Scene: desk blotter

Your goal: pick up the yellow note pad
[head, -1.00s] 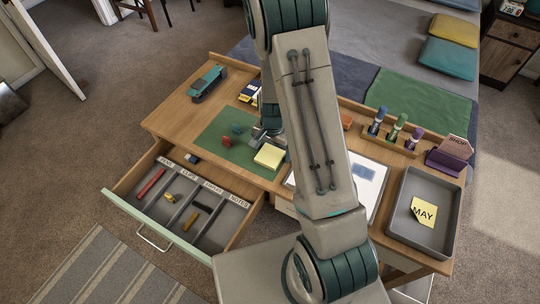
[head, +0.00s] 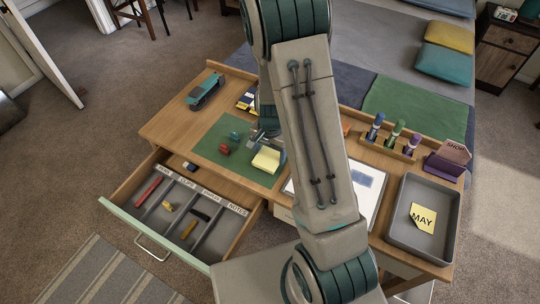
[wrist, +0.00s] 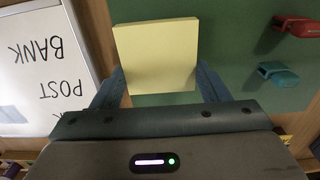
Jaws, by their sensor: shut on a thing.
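The yellow note pad (head: 266,160) is a thick square block near the front edge of the green desk blotter (head: 208,147). In the wrist view the pad (wrist: 156,57) lies between the two blue-grey fingers of my gripper (wrist: 158,84), one at each side. My gripper is shut on it. In the head view the gripper (head: 268,147) is at the pad, partly hidden by my arm. I cannot tell whether the pad is clear of the blotter.
The open drawer (head: 130,187) has labelled compartments with small items. A red and a teal object (wrist: 277,73) lie on the blotter. A whiteboard (wrist: 40,60) lies beside the pad. A grey tray (head: 452,225) holding a MAY note stands at the right. A stapler (head: 206,91) is at the back left.

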